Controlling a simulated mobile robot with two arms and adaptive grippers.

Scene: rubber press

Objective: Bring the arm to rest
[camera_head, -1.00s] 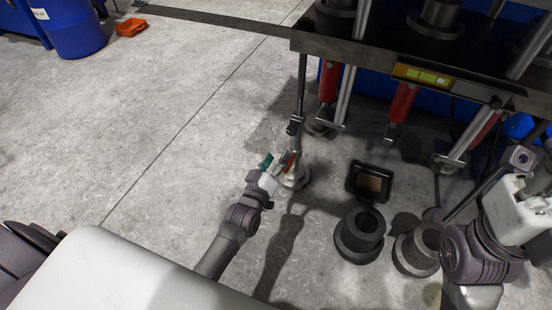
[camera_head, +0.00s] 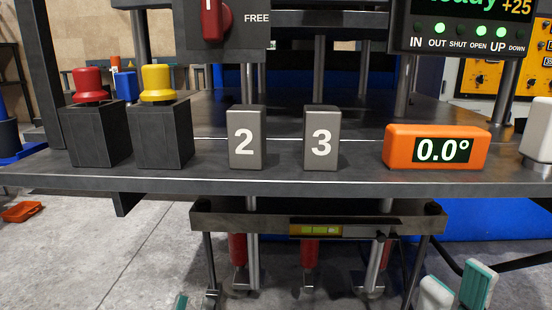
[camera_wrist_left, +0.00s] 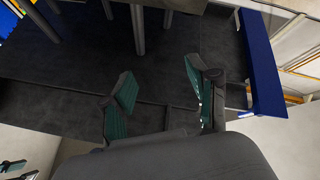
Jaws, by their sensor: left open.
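My left gripper (camera_wrist_left: 163,78) shows in the left wrist view with its two teal-padded fingers spread wide apart and nothing between them. In the head view only a small teal fingertip of it (camera_head: 181,302) shows at the bottom edge; the rest of that arm is out of frame. My right gripper (camera_head: 456,280) is at the bottom right of the head view, its white and teal fingers apart with no object seen between them. Its arm is hidden below the frame. Both grippers appear below the press table's front edge in the head view.
The dark press table (camera_head: 285,184) spans the head view. On it stand a red button (camera_head: 90,85), a yellow button (camera_head: 158,86), blocks marked 2 (camera_head: 246,138) and 3 (camera_head: 322,138), and an orange 0.0° display (camera_head: 400,150). An orange tray (camera_head: 21,212) lies on the floor.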

